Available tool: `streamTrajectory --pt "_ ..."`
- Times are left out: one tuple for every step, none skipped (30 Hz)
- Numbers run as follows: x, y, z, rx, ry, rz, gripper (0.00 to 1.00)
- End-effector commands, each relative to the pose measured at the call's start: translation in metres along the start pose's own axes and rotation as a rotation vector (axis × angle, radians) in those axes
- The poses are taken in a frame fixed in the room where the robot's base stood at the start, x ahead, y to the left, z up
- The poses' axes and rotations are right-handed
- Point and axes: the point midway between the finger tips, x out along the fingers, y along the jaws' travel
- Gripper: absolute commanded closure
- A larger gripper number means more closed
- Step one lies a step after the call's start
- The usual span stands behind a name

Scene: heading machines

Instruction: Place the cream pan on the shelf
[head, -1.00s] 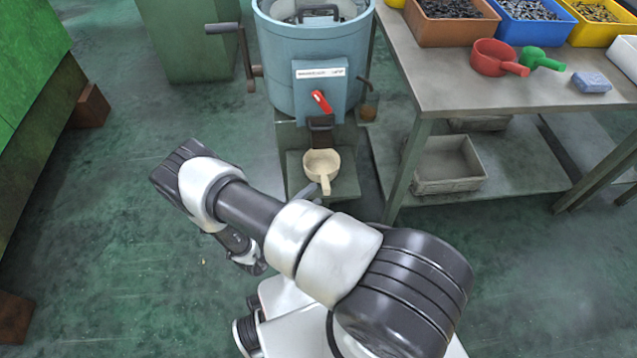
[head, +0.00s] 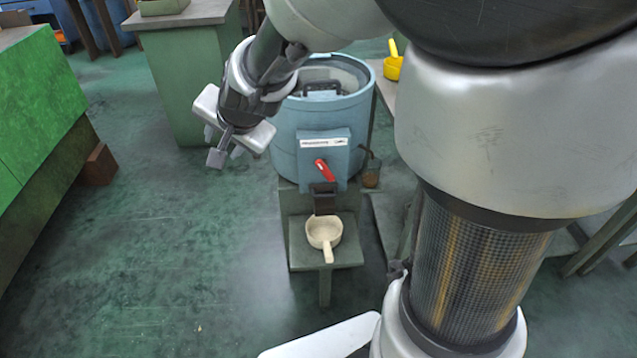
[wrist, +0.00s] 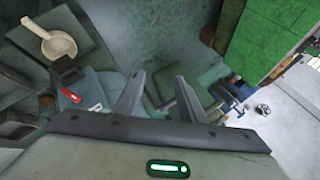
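The cream pan (head: 323,232) rests on a small grey-green stand (head: 349,252) under the spout of the blue drum machine, its handle pointing towards me. It also shows at the upper left of the wrist view (wrist: 60,45). My gripper (head: 228,145) is raised in the air left of the drum, apart from the pan. In the wrist view the two fingers of my gripper (wrist: 158,98) stand apart with nothing between them. A low shelf (head: 385,225) under the workbench shows partly to the right of the stand; my arm hides most of it.
The blue drum machine (head: 313,150) with a red lever (head: 324,170) stands behind the pan. A green cabinet (head: 40,100) is at the left. A yellow scoop (head: 393,64) shows on the workbench. The floor left of the stand is clear.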

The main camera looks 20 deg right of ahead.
Motion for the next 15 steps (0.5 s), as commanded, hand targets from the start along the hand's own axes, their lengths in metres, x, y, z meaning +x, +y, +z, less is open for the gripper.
streamTrajectory --pt "-0.035 0.005 0.001 -0.090 -0.012 -0.003 0.63" --pt "-0.053 0.010 0.004 -0.150 -0.024 0.004 0.63" --pt "-0.077 0.020 0.009 -0.233 -0.039 0.017 0.63" --pt "-0.094 0.028 0.013 -0.294 -0.049 0.030 0.63" --pt "-0.110 0.038 0.017 -0.352 -0.058 0.046 0.63" --pt "-0.130 0.052 0.022 -0.424 -0.067 0.069 0.63" --pt "-0.144 0.063 0.026 -0.475 -0.073 0.090 0.63" --pt "-0.156 0.073 0.029 -0.524 -0.080 0.110 0.63" --pt "-0.171 0.088 0.034 -0.580 -0.088 0.139 0.63" --pt "-0.181 0.098 0.037 -0.618 -0.094 0.160 0.63" --pt "-0.190 0.107 0.041 -0.650 -0.099 0.180 0.63" --pt "-0.200 0.118 0.043 -0.687 -0.104 0.204 0.63" --pt "-0.206 0.126 0.046 -0.712 -0.109 0.221 0.63" --pt "-0.211 0.132 0.048 -0.729 -0.113 0.234 0.63" --pt "-0.216 0.139 0.050 -0.750 -0.118 0.250 0.63"
